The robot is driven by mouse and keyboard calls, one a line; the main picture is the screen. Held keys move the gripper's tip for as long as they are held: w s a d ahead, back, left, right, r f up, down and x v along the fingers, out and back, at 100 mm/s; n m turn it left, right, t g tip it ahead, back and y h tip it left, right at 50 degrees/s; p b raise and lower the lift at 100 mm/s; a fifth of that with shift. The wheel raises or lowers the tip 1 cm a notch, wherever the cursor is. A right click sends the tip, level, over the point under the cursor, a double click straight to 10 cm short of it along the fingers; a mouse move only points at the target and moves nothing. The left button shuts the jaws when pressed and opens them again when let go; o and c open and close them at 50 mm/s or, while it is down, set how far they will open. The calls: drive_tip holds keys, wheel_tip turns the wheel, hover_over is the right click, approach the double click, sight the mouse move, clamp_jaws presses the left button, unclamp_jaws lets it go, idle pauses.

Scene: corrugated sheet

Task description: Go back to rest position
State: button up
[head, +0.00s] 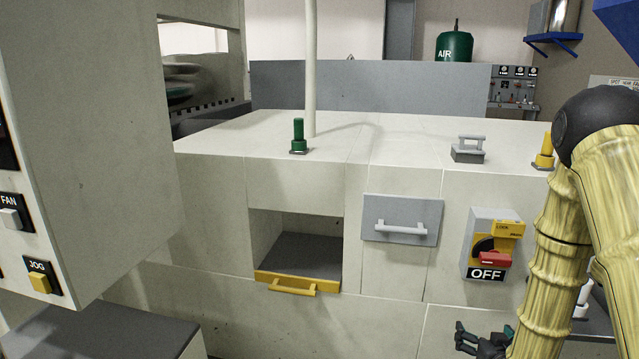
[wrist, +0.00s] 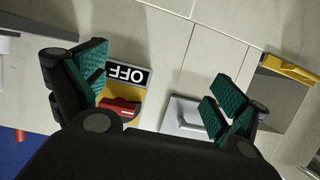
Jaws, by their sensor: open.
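My gripper (wrist: 157,92) is open in the wrist view, its two teal-padded fingers apart with nothing between them. In the head view my gripper (head: 485,340) is low at the right, at the bottom edge, partly cut off. It is in front of the white cabinet front, below the switch box. My yellow bamboo-like arm fills the right side of the head view.
A switch box with a red handle (head: 495,259) and an OFF label is on the cabinet. Left of it are a closed grey drawer (head: 402,218) and an open recess with a yellow-handled flap (head: 298,284). A panel with FAN and JOG buttons (head: 39,282) stands at left.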

drive_tip(key=s+a+f+g+y+p, duration=0.1)
drive_tip(key=s+a+f+g, duration=0.2)
drive_tip(key=s+a+f, duration=0.35)
drive_tip(key=s+a+f+g+y+p, duration=0.15)
drive_tip(key=s+a+f+g, duration=0.25)
drive_tip(key=s+f, duration=0.5)
drive_tip(key=s+a+f+g, duration=0.2)
drive_tip(key=s+a, duration=0.1)
drive_tip(key=s, duration=0.4)
drive_tip(key=s+a+f+n+g+p, duration=0.1)
drive_tip(key=s+a+f+g, duration=0.1)
drive_tip(key=s, duration=0.6)
drive_tip(key=s+a+f+g+p, duration=0.1)
drive_tip(key=s+a, duration=0.3)
drive_tip(key=s, duration=0.4)
drive_tip(key=shift+f+n+g, duration=0.4)
drive_tip(key=shift+f+g, duration=0.45)
drive_tip(key=shift+g, duration=0.05)
drive_tip(key=shift+a, duration=0.1)
